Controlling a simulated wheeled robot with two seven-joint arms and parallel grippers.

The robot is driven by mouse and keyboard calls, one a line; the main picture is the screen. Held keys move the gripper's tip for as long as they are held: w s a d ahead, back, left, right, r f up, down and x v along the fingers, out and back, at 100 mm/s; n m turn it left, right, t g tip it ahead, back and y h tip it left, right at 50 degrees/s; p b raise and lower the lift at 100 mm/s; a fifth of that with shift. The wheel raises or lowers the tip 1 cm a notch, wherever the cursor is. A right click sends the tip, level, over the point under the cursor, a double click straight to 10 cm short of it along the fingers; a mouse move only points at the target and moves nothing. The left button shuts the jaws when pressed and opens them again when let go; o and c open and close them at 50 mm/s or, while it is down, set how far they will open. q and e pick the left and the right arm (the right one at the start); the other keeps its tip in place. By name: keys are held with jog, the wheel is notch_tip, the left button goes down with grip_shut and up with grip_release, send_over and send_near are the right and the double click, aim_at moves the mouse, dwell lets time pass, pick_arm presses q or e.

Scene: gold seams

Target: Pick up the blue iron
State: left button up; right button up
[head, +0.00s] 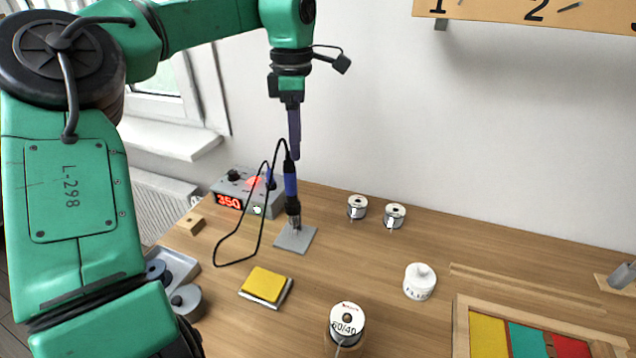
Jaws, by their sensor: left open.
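The blue iron (290,182) stands upright, tip down, in a dark holder on a small grey plate (305,240) on the table. A black cable leaves its top and loops down to the left. My left gripper (295,150) hangs pointing down just above the iron's top in the head view. It is open, and its fingers are seen edge-on, so they overlap as one dark bar. Whether they are directly over the handle or nearer in depth I cannot tell. My right gripper is not in view.
A grey station (240,190) with a red "350" display stands behind left of the iron. A yellow sponge (263,284), solder spools (357,206), a "60/40" spool (347,322) and a white jar (419,281) are around. Bare table lies right of the plate.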

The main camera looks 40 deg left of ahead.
pick_arm(q)
send_over(292, 191)
jog(key=a, duration=0.1)
notch_tip(292, 191, down, 6)
jog(key=shift+f, duration=0.15)
jog(key=f, duration=0.2)
jog(key=w+f+p, duration=0.1)
jog(key=shift+d+f+p, duration=0.2)
jog(key=shift+f+p, duration=0.1)
jog(key=shift+f, duration=0.1)
notch_tip(292, 191, down, 2)
jog(key=shift+s+a+f, duration=0.1)
jog(key=shift+a+f, duration=0.05)
jog(key=shift+f, duration=0.2)
jog(key=c, duration=0.3)
grip_shut()
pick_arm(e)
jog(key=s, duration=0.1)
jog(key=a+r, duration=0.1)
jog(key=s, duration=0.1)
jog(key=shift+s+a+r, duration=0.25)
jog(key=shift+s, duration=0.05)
